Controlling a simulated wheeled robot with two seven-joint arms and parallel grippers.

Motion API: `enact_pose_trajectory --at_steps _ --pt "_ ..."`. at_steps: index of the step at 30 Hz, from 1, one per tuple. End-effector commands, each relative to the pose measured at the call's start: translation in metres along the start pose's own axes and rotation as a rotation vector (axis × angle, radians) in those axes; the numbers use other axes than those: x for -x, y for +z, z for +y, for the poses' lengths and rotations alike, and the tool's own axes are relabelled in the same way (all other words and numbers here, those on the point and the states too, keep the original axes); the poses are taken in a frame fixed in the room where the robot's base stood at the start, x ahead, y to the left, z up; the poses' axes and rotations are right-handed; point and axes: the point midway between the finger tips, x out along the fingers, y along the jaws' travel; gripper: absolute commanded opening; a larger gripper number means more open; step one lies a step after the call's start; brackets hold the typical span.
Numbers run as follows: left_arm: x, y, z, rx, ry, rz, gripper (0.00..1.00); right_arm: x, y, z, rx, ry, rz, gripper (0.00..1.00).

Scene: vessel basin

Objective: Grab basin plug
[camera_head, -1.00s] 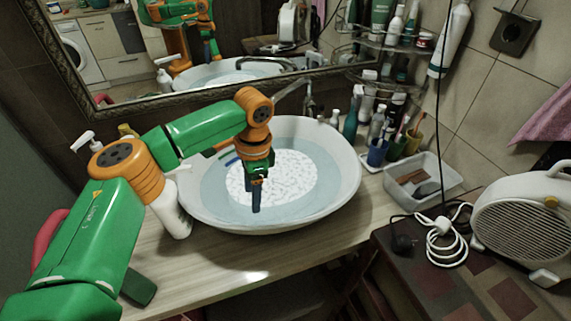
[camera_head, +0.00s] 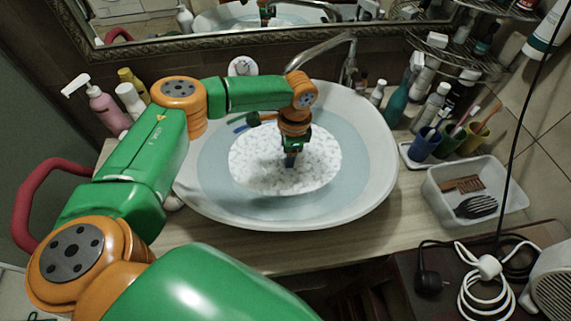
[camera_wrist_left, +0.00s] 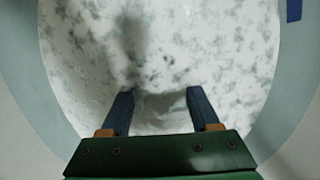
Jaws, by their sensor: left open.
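The white basin (camera_head: 380,178) stands on the wooden counter and holds bluish water with a patch of white foam (camera_head: 250,160) in the middle. My left gripper (camera_head: 290,160) points down over the foam, inside the basin. In the left wrist view the two blue fingers of the gripper (camera_wrist_left: 158,95) are apart, with foam (camera_wrist_left: 200,50) in front of them. A faint greyish patch shows between the fingertips; I cannot tell what it is. I see no plug clearly; the foam hides the basin's bottom. My right gripper is out of view.
The tap (camera_head: 325,45) arches behind the basin. Bottles (camera_head: 103,105) stand at the left, and more bottles and cups (camera_head: 424,144) at the right. A clear tray (camera_head: 480,215) with a brush and comb sits right of the basin. A mirror frame (camera_head: 250,38) runs along the back.

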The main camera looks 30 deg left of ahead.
Motion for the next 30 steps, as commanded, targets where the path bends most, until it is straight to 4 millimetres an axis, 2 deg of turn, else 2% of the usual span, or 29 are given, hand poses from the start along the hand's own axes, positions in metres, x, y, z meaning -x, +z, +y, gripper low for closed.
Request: enact_pose_trajectory --at_steps 3,10,23,27,30 --pt "0.000 0.000 0.000 0.000 0.000 0.000 0.62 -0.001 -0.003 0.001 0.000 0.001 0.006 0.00" --pt "0.000 0.000 0.000 0.000 0.000 0.000 0.00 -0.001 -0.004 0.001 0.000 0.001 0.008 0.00" --pt "0.006 0.000 0.000 0.000 0.000 0.001 0.00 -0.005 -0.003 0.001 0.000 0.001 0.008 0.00" --pt "0.028 0.002 -0.001 0.001 -0.003 0.005 0.00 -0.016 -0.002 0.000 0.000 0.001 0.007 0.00" --pt "0.052 0.013 0.017 -0.005 -0.004 0.004 0.00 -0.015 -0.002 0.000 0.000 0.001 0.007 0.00"
